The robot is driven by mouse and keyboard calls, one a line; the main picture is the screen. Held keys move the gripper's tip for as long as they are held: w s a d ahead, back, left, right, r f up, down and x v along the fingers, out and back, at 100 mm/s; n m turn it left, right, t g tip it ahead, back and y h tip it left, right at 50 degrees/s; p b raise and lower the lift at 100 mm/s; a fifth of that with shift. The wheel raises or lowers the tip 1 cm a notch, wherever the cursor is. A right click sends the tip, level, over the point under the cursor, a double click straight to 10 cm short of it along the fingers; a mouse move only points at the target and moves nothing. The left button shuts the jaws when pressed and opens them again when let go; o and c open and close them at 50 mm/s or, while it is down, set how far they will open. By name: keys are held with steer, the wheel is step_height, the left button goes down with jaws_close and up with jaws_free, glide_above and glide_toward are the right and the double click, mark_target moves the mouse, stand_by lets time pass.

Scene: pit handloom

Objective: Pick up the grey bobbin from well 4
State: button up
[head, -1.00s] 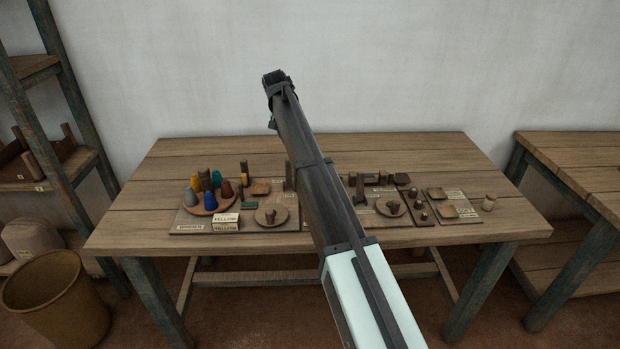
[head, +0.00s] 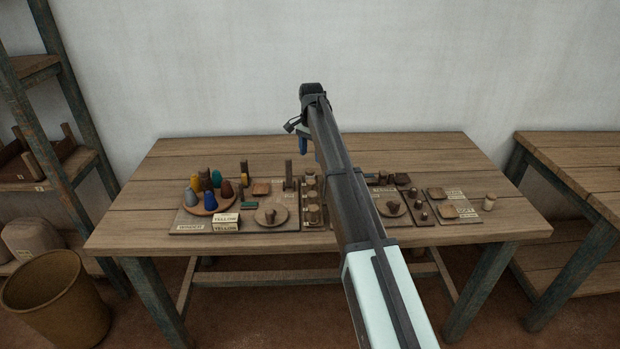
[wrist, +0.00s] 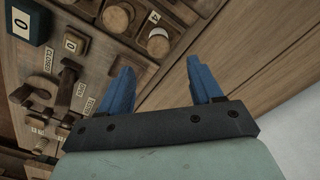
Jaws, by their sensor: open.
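My gripper (head: 303,143) is in the air above the back of the table in the head view. In the wrist view its two blue fingers (wrist: 159,66) are spread with nothing between them. A narrow rack with a column of small round pieces (head: 312,196) stands mid-table, partly beside my arm. A round pale-topped piece (wrist: 158,44) sits nearby, beyond the fingertips. I cannot tell which piece is the grey bobbin; small pieces and my arm's cover hide detail.
A round tray (head: 211,209) holds several coloured cones, one grey, at the left. A wooden dish (head: 284,215), small square trays and upright posts crowd the boards. The table's left end is clear.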

mark_target(311, 170)
steer(key=shift+s+a+f, duration=0.1)
steer(key=shift+s+f, duration=0.05)
steer(key=shift+f, duration=3.8)
steer(key=c, duration=1.1)
